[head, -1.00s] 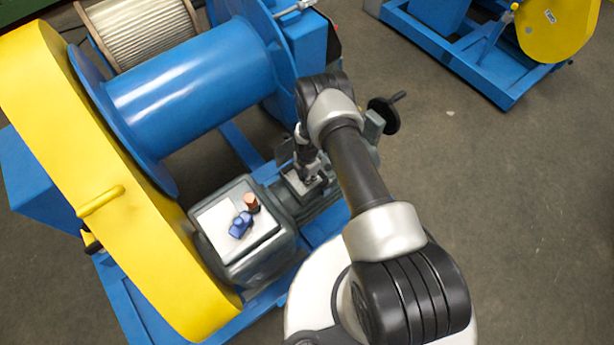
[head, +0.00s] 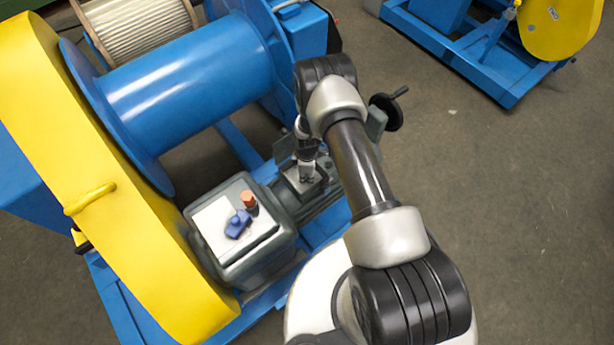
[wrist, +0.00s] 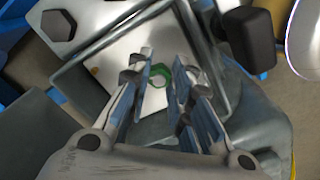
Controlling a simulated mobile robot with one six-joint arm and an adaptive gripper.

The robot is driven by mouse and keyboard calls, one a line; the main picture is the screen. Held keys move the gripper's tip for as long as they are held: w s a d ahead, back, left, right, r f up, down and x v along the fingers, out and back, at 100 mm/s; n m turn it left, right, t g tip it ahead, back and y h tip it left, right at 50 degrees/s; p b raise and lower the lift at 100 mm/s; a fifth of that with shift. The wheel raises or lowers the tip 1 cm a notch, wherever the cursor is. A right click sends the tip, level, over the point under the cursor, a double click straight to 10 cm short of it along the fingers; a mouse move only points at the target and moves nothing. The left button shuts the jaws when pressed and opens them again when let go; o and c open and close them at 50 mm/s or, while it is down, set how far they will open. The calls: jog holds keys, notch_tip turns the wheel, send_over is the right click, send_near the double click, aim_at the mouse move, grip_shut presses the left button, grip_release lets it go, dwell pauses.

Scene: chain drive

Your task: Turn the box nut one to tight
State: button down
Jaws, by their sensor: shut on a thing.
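My gripper (head: 307,174) points down into the small open box (head: 292,194) on the motor in the head view. In the wrist view, the two fingers of my gripper (wrist: 162,72) stand on either side of a small six-sided nut with a green edge (wrist: 157,70). The gripper is shut on this box nut, over the box's pale floor. The fingers hide part of the nut, and its tightness cannot be seen. The box rim (wrist: 88,82) surrounds the fingertips.
A larger grey housing (head: 265,250) carries a blue part (head: 238,224) and an orange-brown part (head: 249,200). A black handwheel (head: 386,112) stands beyond the box.

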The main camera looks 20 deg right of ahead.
jog(key=m+b, duration=0.1)
jog(key=m, duration=0.2)
jog(key=shift+m, duration=0.4)
jog(key=m+b, duration=0.1)
jog(key=m, duration=0.2)
jog(key=shift+s+a+m, duration=0.1)
jog(key=shift+m, duration=0.2)
jog(key=m+b, duration=0.1)
jog(key=m, duration=0.2)
jog(key=shift+m, duration=0.4)
jog(key=m, duration=0.3)
jog(key=shift+a+m, duration=0.15)
jog(key=shift+m, duration=0.15)
jog(key=m, duration=0.6)
jog(key=shift+a, duration=0.1)
jog(key=m, duration=0.5)
jog(key=shift+a+r+m, duration=0.1)
jog(key=shift+m, duration=0.2)
jog(key=shift+w, duration=0.2)
jog(key=c, duration=1.4)
grip_release()
jog(key=shift+s, duration=0.1)
jog(key=shift+c, duration=0.2)
